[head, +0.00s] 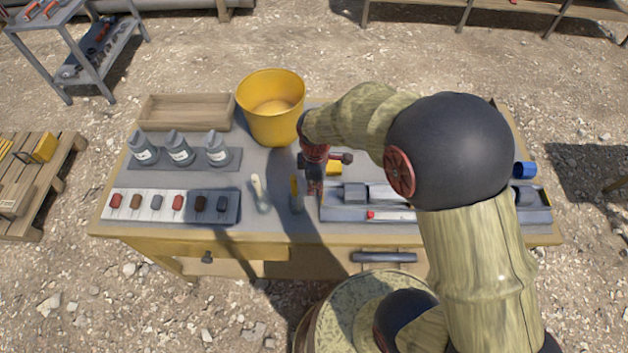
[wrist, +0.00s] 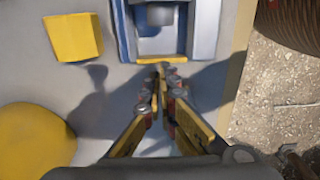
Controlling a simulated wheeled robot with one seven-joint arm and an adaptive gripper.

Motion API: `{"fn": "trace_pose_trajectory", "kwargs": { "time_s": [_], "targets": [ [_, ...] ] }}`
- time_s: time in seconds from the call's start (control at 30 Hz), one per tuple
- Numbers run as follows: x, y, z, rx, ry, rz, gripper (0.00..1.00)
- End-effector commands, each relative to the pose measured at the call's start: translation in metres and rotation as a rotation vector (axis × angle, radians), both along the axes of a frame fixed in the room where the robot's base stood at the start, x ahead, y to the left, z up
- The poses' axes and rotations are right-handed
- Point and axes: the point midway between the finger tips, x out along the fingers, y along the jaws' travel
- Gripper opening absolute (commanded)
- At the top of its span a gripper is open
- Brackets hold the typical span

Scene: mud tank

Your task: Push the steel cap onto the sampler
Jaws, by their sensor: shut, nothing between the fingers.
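A long grey and blue device, which looks like the sampler (head: 375,214), lies on the right half of the table with a small red spot on its front. My gripper (head: 315,190) points down just left of the device's left end. In the wrist view my gripper (wrist: 163,70) is shut and empty, its tips just short of that end; I cannot tell if they touch it.
A yellow bucket (head: 270,120) stands behind and left of my gripper, with a yellow block (wrist: 73,37) beside the device. Left are several grey bottles (head: 180,150), a wooden tray (head: 187,113) and a strip of small coloured pieces (head: 147,215). A blue cup (head: 525,169) stands far right.

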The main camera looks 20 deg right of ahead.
Motion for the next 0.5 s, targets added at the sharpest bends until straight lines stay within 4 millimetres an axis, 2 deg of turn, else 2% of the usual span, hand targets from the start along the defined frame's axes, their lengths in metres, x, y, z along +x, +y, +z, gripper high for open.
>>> {"fn": "trace_pose_trajectory", "kwargs": {
  "time_s": [0.03, 0.2, 0.5],
  "targets": [
    [-0.001, -0.011, 0.003, 0.0, -0.006, -0.006, 0.0],
    [-0.007, -0.028, 0.004, -0.001, -0.005, -0.005, 0.0],
    [-0.01, -0.034, 0.004, 0.0, -0.003, -0.002, 0.0]
  ]
}}
